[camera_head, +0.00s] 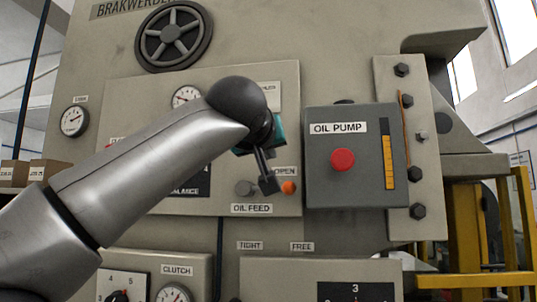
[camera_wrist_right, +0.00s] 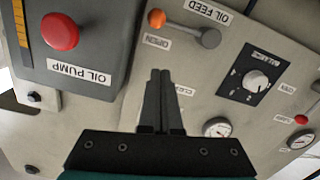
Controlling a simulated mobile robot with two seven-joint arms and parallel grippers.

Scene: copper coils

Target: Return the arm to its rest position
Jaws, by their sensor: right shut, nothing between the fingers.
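My right arm (camera_head: 150,155) reaches across the head view from the lower left to the machine's panel. My right gripper (camera_head: 268,185) is shut and empty. Its fingers overlap the middle of the oil feed lever in the head view. In the right wrist view the closed fingertips (camera_wrist_right: 160,72) are side by side with nothing between them, and show apart from the lever. The lever's orange knob (camera_head: 288,187) lies beside the OPEN label; the knob (camera_wrist_right: 156,18) and grey pivot (camera_wrist_right: 210,38) also show in the wrist view. My left gripper is not in view.
The oil pump box (camera_head: 318,180) with its red button (camera_head: 342,160) juts out right of the gripper. A handwheel (camera_head: 173,35) is above. Gauges and a clutch panel (camera_head: 150,265) are around the arm. Yellow railing (camera_head: 465,220) stands at the right.

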